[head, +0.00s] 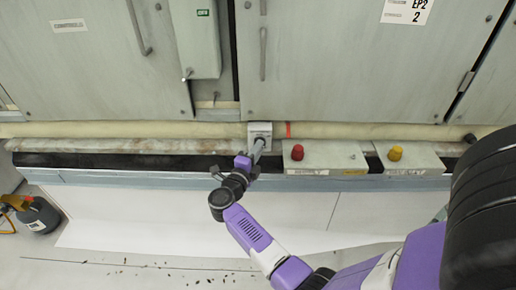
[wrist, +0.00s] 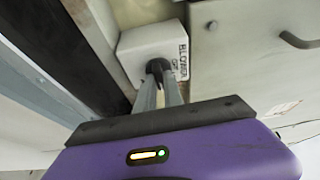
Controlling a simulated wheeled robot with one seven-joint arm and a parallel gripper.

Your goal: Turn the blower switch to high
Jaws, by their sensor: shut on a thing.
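The blower switch is a small pale box (head: 260,131) on the cooler's front, just below the cream pipe. In the wrist view the white box (wrist: 140,42) carries a printed label that reads BLOWER, with a smaller word under it that may be OFF. A round black knob (wrist: 157,65) sits on its face. My gripper (head: 259,144) reaches up to the box from below, and its two grey fingers (wrist: 161,77) are shut on the knob. The fingers partly hide the knob, so I cannot tell which way it points.
To the right are a box with a red button (head: 297,152) and a box with a yellow button (head: 395,153). A panel with a green label (head: 203,13) hangs above left. A dark bottle (head: 40,215) stands on the floor at far left. The front floor is mostly clear.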

